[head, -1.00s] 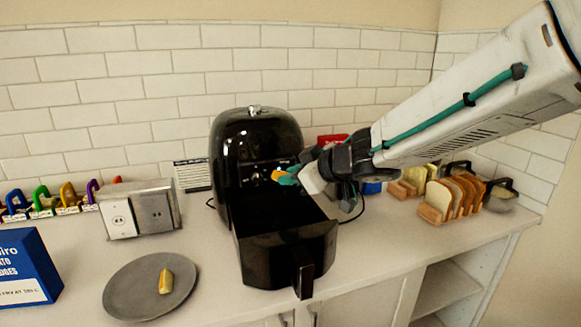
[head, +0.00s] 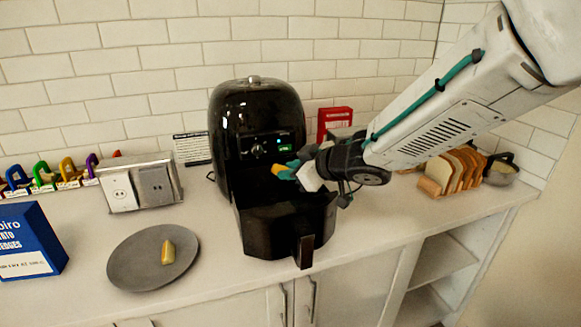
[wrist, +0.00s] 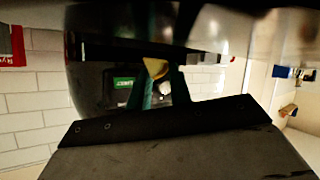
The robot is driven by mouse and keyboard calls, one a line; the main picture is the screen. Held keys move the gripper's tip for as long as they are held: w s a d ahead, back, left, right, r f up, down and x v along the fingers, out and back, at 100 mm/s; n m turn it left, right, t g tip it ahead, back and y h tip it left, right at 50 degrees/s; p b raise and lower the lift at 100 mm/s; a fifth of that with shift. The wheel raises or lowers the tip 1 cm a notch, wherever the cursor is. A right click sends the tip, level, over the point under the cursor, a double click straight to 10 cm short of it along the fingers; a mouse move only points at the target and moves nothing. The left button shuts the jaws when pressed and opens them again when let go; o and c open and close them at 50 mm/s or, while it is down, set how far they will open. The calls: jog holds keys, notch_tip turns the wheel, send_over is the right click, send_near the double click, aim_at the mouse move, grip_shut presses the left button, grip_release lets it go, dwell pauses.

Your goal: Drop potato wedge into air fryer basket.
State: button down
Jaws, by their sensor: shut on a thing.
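The black air fryer (head: 240,110) stands against the tiled wall with its basket (head: 287,241) pulled out toward the front. My gripper (head: 281,170) is above the back part of the open basket, close to the fryer's front. Its teal fingertips are shut on a yellow potato wedge (head: 277,168), which also shows between the fingers in the wrist view (wrist: 155,68). Another potato wedge (head: 168,252) lies on the round grey plate (head: 128,264) left of the basket. The basket's inside is mostly dark, so I cannot tell what is in it.
A blue box (head: 30,240) stands at the far left, near a double socket block (head: 138,188). A red box (head: 334,123) stands behind my arm. A rack of bread slices (head: 455,172) is on the right. The counter right of the basket is clear.

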jog(key=c, duration=1.2)
grip_release()
jog(key=v, duration=0.7)
jog(key=shift+s+d+r, duration=0.25)
